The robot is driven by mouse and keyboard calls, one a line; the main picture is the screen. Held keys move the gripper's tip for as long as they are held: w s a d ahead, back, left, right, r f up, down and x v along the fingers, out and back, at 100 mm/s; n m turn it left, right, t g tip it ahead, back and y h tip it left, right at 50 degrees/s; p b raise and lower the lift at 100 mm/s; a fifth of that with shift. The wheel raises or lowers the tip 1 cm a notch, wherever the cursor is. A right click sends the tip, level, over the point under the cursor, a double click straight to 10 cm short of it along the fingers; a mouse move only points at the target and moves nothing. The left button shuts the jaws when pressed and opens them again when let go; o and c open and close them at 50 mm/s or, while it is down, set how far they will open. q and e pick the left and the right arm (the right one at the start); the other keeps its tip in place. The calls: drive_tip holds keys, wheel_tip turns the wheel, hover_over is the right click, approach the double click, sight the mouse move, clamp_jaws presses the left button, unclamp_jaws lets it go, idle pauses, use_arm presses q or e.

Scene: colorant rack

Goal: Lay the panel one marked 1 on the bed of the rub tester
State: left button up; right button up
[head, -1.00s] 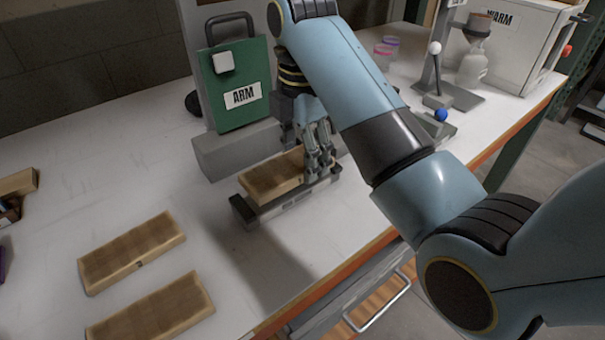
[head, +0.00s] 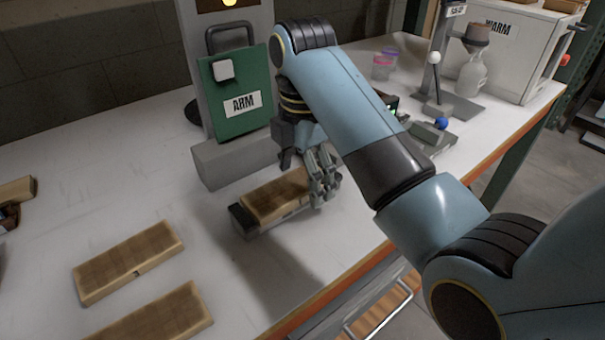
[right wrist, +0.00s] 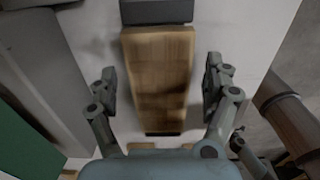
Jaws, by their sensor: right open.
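A wooden panel (head: 273,196) lies flat along the narrow bed (head: 240,221) of the rub tester, in front of the green ABM plate. No number can be read on it. My right gripper (head: 322,180) is at the panel's right end in the head view. In the right wrist view the open fingers (right wrist: 160,82) stand on either side of the panel (right wrist: 160,65), with a gap on both sides. The bed's dark end block (right wrist: 156,11) shows at the top there. My left gripper is not in view.
Two more wooden panels lie on the white table, one at the left (head: 130,262) and one at the front (head: 155,316). The green ABM plate (head: 237,90) stands behind the bed. A stand with a blue ball (head: 441,123) is to the right. The table between is clear.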

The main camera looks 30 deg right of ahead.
sight(303, 180)
drive_tip(key=shift+r, duration=0.25)
wheel_tip(303, 180, up, 12)
drive_tip(key=p, duration=1)
drive_tip(key=shift+f, duration=0.15)
